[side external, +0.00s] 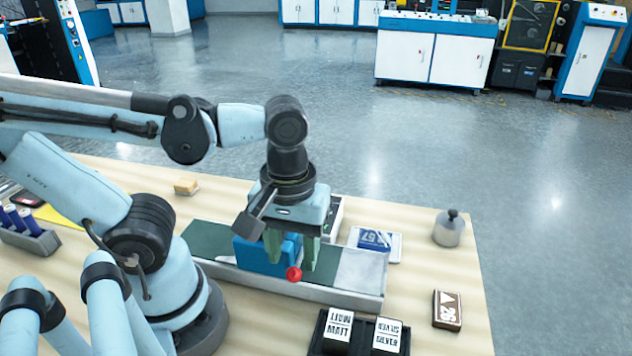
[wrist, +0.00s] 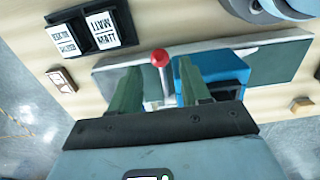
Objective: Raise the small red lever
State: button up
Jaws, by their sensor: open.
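The small red lever has a round red knob (side external: 294,274) at the front of a blue housing (side external: 262,254) on a long, low machine. In the wrist view the knob (wrist: 160,58) tops a short pale stem beside the blue housing (wrist: 228,75). My gripper (side external: 291,262) points down over the machine with its green fingers apart. In the wrist view the knob shows between the two fingers of my gripper (wrist: 158,70), with a gap on each side. I cannot tell whether either finger touches the lever; the grip is empty.
Black-based stamp blocks (side external: 338,327) stand in front of the machine. A metal weight with a black knob (side external: 449,228) and a brown block (side external: 447,310) are on the right. A blue-and-white pack (side external: 375,241) lies behind the machine. Bare table (side external: 420,280) shows at right.

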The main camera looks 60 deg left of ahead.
aim_at(294, 269)
jog(key=shift+f, duration=2.45)
jog(key=shift+c, duration=0.5)
jog(key=c, duration=0.5)
